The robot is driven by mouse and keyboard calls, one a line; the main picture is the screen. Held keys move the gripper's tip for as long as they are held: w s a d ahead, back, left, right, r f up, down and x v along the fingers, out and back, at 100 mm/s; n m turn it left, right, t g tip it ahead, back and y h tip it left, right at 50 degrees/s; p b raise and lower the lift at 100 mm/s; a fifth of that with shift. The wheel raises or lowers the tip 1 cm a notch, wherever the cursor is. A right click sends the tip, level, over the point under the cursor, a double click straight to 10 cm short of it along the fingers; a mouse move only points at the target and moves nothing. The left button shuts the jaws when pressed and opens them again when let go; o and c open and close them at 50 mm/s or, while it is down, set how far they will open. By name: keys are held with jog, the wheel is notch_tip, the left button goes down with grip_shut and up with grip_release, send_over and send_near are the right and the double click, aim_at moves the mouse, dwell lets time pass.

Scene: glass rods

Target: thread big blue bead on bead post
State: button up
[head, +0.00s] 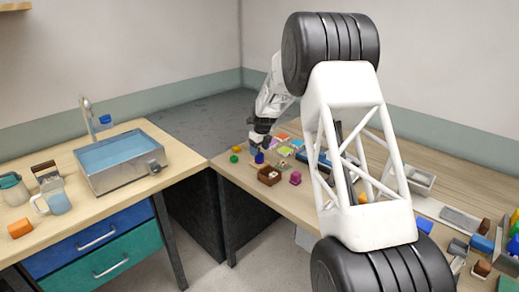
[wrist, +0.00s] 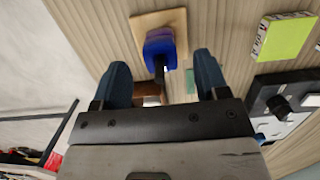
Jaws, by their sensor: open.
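The big blue bead (wrist: 160,44) sits over a square wooden base (wrist: 144,22) in the wrist view, and a dark upright bead post (wrist: 160,72) shows at its near side. The bead appears to be around the post, with a purple edge showing beside it; whether that is another bead I cannot tell. My gripper (wrist: 161,62) is open, its two blue-grey fingers apart on either side of the post, and it holds nothing. In the head view the blue bead (head: 259,158) is just below my gripper (head: 259,147), and the post is too small to make out.
A brown open box (head: 269,176) stands close in front of the bead, with a magenta block (head: 295,178) to its right. Green bead (head: 233,158) lies to the left. Coloured tiles (head: 283,151) and a yellow-green block (wrist: 283,38) lie to the right.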

jog(key=shift+r, duration=0.1)
notch_tip(320, 180, up, 8)
jog(key=shift+s+d+f, duration=0.25)
jog(key=shift+s+d, duration=0.15)
dwell(0.5)
jog(key=s+d+r+n, duration=0.4)
jog(key=s+r+n, duration=0.15)
jog(key=s, duration=0.55)
jog(key=s+d+r+n, duration=0.35)
jog(key=s+r, duration=0.25)
jog(key=s, duration=0.5)
jog(key=s+d+r+n, duration=0.3)
jog(key=s+r+n, duration=0.25)
jog(key=s, duration=0.55)
jog(key=s+d+f+n, duration=0.1)
jog(key=s+n, duration=0.3)
jog(key=s, duration=0.7)
jog(key=s+d+f+n+t+h, duration=0.1)
jog(key=s+d+f+n, duration=0.1)
jog(key=s, duration=1)
jog(key=s+d+f+n, duration=0.2)
jog(key=s+n, duration=0.4)
jog(key=s, duration=0.6)
jog(key=shift+d, duration=0.45)
